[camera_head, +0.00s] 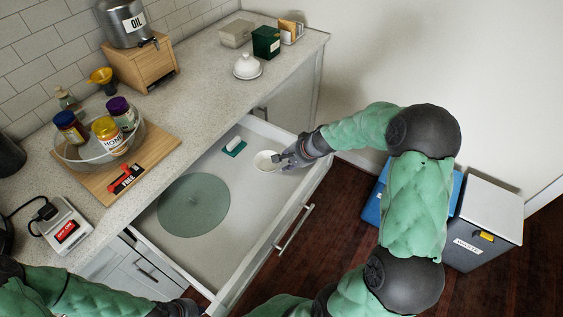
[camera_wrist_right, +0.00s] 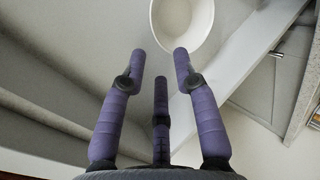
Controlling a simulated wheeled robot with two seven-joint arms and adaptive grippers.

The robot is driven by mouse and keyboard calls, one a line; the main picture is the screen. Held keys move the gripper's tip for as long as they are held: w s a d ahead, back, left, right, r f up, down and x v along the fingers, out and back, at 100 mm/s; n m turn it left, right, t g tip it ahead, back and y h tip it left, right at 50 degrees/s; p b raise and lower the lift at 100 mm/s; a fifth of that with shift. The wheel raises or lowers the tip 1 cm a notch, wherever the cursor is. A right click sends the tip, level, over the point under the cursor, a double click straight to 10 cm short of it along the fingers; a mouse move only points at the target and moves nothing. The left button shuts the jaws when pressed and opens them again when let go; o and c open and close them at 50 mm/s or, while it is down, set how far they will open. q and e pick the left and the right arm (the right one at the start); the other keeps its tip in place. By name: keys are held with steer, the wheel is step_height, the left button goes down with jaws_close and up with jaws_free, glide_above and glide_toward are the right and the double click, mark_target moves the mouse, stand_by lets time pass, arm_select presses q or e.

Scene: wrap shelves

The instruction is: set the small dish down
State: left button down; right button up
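The small white dish (camera_head: 266,161) is in the open drawer, near its right end, and looks upright. In the right wrist view the dish (camera_wrist_right: 182,22) shows at the top, cut off by the frame edge, just beyond my fingertips. My right gripper (camera_head: 284,160) is at the dish's right side. In the right wrist view its purple fingers (camera_wrist_right: 160,62) are spread apart with nothing between them; whether one touches the dish's rim I cannot tell. My left arm lies along the bottom left; its gripper (camera_head: 182,308) is cut off by the bottom edge, fingers unclear.
The counter (camera_head: 200,92) carries a cutting board (camera_head: 150,160), a glass bowl of jars (camera_head: 75,153) and a white lidded dish (camera_head: 247,66). Bins stand right.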

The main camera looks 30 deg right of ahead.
steer(key=p+v, duration=0.1)
steer(key=v, duration=0.4)
steer(key=shift+s+r, duration=0.15)
steer(key=shift+r, duration=0.1)
stand_by(1.0)
